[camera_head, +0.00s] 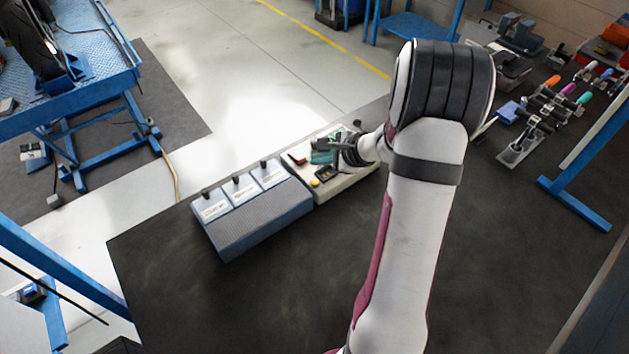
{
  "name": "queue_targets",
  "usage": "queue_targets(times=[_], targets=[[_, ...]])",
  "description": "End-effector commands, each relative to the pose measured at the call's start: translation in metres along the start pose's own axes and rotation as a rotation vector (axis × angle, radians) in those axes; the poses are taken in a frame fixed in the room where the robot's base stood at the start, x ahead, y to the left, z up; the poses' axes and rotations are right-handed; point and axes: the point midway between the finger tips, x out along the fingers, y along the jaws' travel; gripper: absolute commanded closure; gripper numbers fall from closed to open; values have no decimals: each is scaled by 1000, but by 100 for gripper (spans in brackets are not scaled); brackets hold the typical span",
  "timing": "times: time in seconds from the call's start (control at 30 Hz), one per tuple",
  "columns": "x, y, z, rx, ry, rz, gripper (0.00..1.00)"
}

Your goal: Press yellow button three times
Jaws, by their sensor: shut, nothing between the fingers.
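The yellow button (315,183) is a small round spot on the near left part of a cream control box (345,186) on the dark bench top. My gripper (318,151) is shut and empty. In the picture it shows over the far part of the box, above and slightly right of the yellow button, apart from it. Its height above the box is hard to tell. A red part (297,159) shows on the box's far left, and a dark part (326,173) lies beside the button. My wrist and arm hide the right side of the box.
A grey-blue box (262,222) with several dark knobs and white labels stands directly left of the cream box. Levers with coloured grips (548,95) stand at the right. The dark bench top (220,300) in front is clear.

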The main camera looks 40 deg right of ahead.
Motion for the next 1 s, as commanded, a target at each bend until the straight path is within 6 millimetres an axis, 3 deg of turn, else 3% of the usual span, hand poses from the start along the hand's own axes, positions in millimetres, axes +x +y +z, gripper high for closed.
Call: queue_targets(times=[1.0], targets=[[-6,-6,5,-3,-1,-4,100]])
